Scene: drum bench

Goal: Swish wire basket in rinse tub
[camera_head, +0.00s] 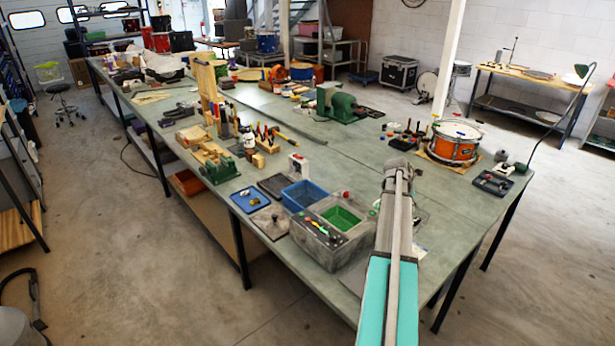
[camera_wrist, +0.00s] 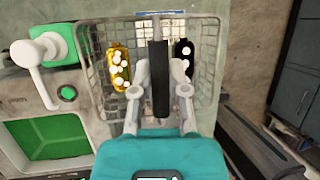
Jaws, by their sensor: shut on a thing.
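The wire basket (camera_wrist: 207,38) lies under my gripper (camera_wrist: 160,95) in the wrist view. A dark upright bar, apparently its handle, stands between my fingers, and they are shut on it. Inside the basket are a yellow piece with white round dots (camera_wrist: 120,65) at left and a black piece with white dots (camera_wrist: 184,52) at right. In the head view my arm covers the basket and the gripper tips. A blue tub (camera_head: 303,193) sits on the bench, left of my arm; I cannot tell if it is the rinse tub.
A grey unit with a green basin (camera_head: 341,217) stands between the blue tub and my arm. It shows at lower left in the wrist view, with a white lever (camera_wrist: 36,70). An orange drum (camera_head: 455,142) is right of my arm. Tools crowd the bench's left side.

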